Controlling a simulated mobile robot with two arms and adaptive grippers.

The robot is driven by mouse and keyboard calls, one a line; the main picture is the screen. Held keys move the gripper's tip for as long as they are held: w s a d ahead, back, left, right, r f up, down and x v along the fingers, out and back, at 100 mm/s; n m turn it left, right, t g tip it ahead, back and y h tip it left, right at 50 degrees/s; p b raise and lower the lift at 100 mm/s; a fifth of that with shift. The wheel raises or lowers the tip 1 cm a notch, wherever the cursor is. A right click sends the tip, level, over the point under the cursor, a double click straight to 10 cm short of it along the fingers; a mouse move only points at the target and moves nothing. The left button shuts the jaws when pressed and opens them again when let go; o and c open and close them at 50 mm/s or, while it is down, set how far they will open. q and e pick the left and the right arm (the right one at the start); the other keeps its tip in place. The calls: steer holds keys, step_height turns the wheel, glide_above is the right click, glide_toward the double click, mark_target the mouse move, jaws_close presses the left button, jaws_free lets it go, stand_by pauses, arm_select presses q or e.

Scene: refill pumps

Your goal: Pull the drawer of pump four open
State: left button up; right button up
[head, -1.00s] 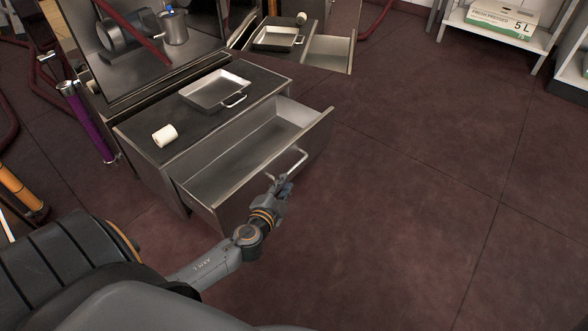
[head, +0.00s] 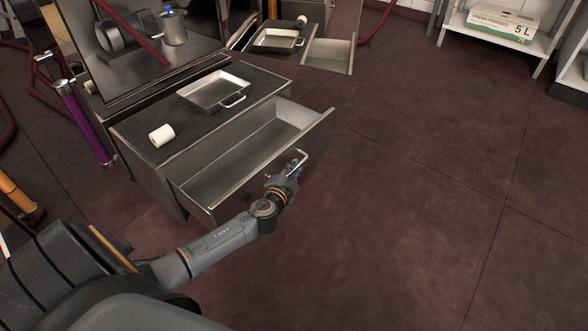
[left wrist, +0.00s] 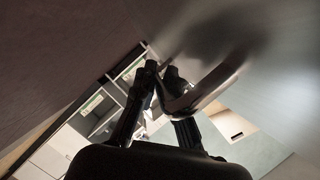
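The metal drawer (head: 272,164) of the near pump cabinet stands wide open, its inside empty. A bent light-metal handle (head: 302,157) sticks out from its front. My left gripper (head: 287,172) is at this handle, in front of the drawer. In the left wrist view, the left gripper's two dark fingers (left wrist: 161,70) converge with a narrow gap, and the handle (left wrist: 212,84) runs down to them; they look closed around it. The exact contact is partly hidden. No pump number is readable. My right gripper is not in view.
A metal tray (head: 214,91) and a white roll (head: 161,135) rest on the cabinet top (head: 190,125). A shelf (head: 497,33) with a box (head: 503,22) is at the back right. The floor (head: 430,190) right of the drawer is clear.

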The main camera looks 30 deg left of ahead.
arm_select(q)
steer(key=shift+d, duration=0.15)
jaws_close()
steer(key=shift+s+d, duration=0.1)
steer(key=shift+d, duration=1.15)
steer(key=shift+o, duration=1.9)
jaws_free()
steer(key=shift+s, duration=0.1)
steer(key=v, duration=1.1)
steer(key=shift+s, duration=0.4)
